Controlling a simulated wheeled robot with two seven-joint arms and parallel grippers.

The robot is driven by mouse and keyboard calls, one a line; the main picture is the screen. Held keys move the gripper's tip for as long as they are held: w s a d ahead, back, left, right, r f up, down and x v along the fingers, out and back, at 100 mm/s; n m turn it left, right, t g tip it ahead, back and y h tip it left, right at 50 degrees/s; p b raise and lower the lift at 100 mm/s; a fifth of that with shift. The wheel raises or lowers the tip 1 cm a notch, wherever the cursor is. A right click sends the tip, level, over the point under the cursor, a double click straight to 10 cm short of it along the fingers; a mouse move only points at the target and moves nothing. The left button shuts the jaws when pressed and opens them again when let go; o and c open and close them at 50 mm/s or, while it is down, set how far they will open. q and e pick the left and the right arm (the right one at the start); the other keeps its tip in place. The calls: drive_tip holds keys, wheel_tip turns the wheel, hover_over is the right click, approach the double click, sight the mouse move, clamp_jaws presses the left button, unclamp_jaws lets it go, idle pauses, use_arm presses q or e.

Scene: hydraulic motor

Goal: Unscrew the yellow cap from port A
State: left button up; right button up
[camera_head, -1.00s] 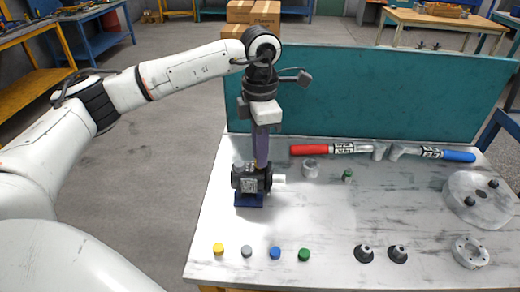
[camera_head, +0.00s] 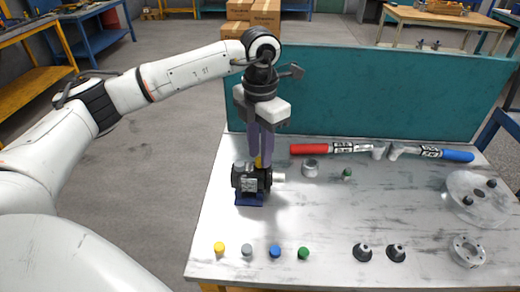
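The black hydraulic motor (camera_head: 244,181) stands on a blue base (camera_head: 249,200) near the left side of the table. A yellow cap (camera_head: 258,161) shows at its top, between the purple fingers of my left gripper (camera_head: 260,160). The fingers point straight down and sit close together, seemingly shut on the cap from both sides. The port label cannot be read, and the fingers hide part of the cap. My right gripper is not in view.
A loose yellow cap (camera_head: 219,247), grey cap (camera_head: 247,249), blue cap (camera_head: 275,251) and green cap (camera_head: 303,253) line the front edge. Red-handled (camera_head: 315,149) and blue-handled (camera_head: 450,155) tools lie at the back, before a teal panel (camera_head: 390,95).

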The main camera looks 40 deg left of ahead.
use_arm(q)
drive_tip(key=shift+f, duration=0.15)
drive_tip(key=m, duration=0.5)
drive_tip(key=shift+b, duration=0.3)
drive_tip(key=m, duration=0.5)
drive_tip(key=shift+s, duration=0.1)
clamp_jaws()
